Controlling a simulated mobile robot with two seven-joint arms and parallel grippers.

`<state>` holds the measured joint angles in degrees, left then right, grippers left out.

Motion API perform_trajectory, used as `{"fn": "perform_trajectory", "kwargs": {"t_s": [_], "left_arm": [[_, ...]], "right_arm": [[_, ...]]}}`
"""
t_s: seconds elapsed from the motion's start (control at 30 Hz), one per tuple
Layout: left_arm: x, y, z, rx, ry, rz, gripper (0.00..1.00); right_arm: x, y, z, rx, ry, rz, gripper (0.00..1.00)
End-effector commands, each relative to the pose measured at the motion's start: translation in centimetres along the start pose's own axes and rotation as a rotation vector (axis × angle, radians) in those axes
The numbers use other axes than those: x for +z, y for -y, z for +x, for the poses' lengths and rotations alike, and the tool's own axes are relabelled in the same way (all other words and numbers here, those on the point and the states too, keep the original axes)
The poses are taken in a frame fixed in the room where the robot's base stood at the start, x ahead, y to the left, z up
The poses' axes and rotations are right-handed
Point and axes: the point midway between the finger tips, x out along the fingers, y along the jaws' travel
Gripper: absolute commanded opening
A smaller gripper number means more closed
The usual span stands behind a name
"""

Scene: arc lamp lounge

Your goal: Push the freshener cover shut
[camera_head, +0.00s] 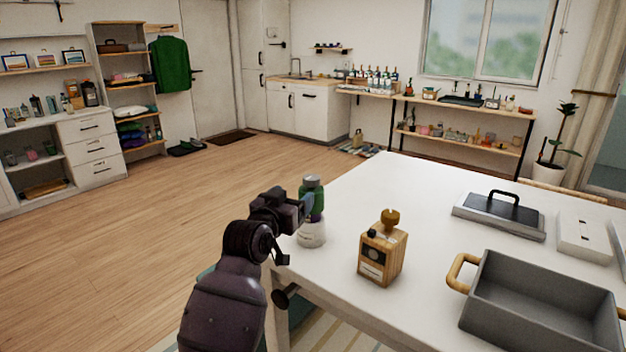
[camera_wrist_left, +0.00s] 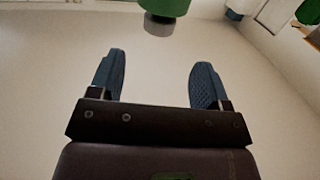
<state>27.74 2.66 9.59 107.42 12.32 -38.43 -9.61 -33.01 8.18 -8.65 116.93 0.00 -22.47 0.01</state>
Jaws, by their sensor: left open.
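The freshener (camera_head: 312,215) stands upright near the left edge of the white table, with a white labelled base, a green middle and a grey-green top that seems to be its cover (camera_head: 312,184). My left gripper (camera_head: 306,206) is at its left side, level with the green part, and hides some of it. I cannot tell whether they touch. In the left wrist view, the left gripper (camera_wrist_left: 158,70) is open with nothing between its blue fingers. A green piece with a grey end (camera_wrist_left: 162,16), likely part of the freshener, shows beyond the fingertips. My right gripper is not in view.
A wooden box with a knob (camera_head: 383,252) stands right of the freshener on the white table (camera_head: 365,195). A grey pan (camera_head: 540,310) and a dark lid (camera_head: 500,218) lie further right. The table behind the freshener is clear.

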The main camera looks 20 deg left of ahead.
Motion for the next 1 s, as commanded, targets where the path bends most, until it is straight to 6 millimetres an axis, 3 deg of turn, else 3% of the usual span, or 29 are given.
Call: {"fn": "perform_trajectory", "kwargs": {"t_s": [0.3,0.6,1.0], "left_arm": [[0.2,0.0,4.5,0.001,0.001,-0.001,0.71],[0.2,0.0,8.7,0.0,0.001,-0.001,0.71],[0.0,0.0,10.4,-0.001,-0.001,0.0,0.71]], "right_arm": [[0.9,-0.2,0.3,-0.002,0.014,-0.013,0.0],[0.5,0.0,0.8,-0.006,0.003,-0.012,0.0],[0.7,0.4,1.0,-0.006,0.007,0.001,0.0]]}}
